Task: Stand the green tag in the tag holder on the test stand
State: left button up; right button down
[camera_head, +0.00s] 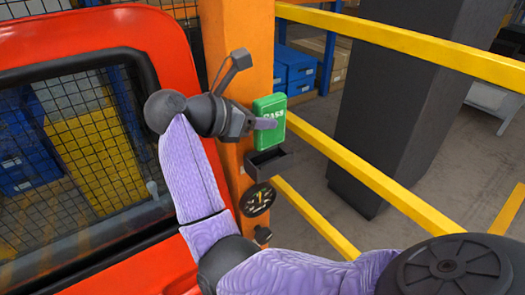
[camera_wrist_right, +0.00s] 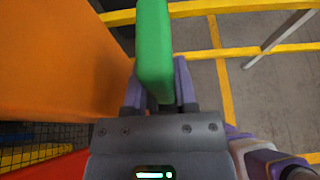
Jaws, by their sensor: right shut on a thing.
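The green tag (camera_head: 269,112), with white lettering on its face, is upright in my right gripper (camera_head: 264,124). The right gripper is shut on it. In the right wrist view the tag (camera_wrist_right: 154,45) stands between the two purple fingers of the gripper (camera_wrist_right: 159,85). The black tag holder (camera_head: 267,163) is a small open tray on the orange post of the test stand (camera_head: 246,80). The tag is above the holder, close to its opening; I cannot tell whether its lower edge touches the holder. My left gripper is not in view.
A red door (camera_head: 180,45) with a window stands left of the post. A round black gauge (camera_head: 257,199) is on the post below the holder. Yellow rails (camera_head: 400,45) run to the right, with a dark column (camera_head: 400,100) behind them. Blue bins (camera_head: 292,65) stand further back.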

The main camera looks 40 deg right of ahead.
aim_at(255, 145)
notch_tip(255, 145, down, 6)
jog(key=shift+r, duration=0.2)
jog(key=shift+f, duration=0.1)
jog(key=shift+f, duration=0.1)
jog(key=shift+c, duration=2)
grip_release()
